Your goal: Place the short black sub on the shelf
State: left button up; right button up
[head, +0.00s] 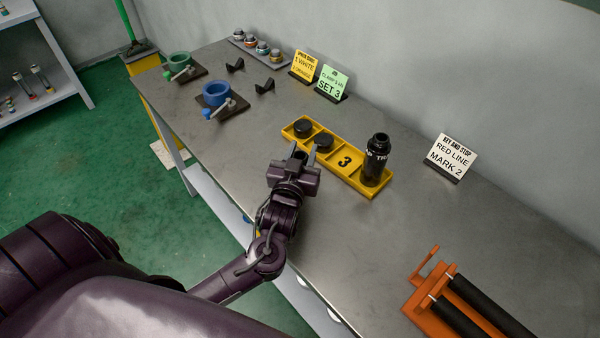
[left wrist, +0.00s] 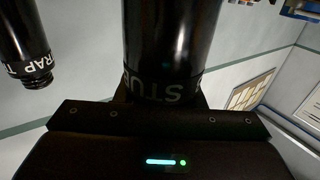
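A taller black sub (head: 376,160) with a threaded top and white lettering stands upright at the tray's right end. My left gripper (head: 302,154) is at the tray's near edge, its fingers apart, with no held piece clear between them. In the left wrist view a black cylinder (left wrist: 170,45) lettered "STU" fills the middle, and the lettered threaded sub (left wrist: 30,55) is at left. My right gripper is out of view.
A white shelf (head: 60,75) with several small pieces stands at far left. Blue (head: 216,94) and green (head: 180,61) vises are at the back. An orange roller stand (head: 420,295) is at right. Signs stand along the wall.

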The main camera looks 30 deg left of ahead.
pick_arm(q)
grip_shut()
jog(key=shift+r, duration=0.15)
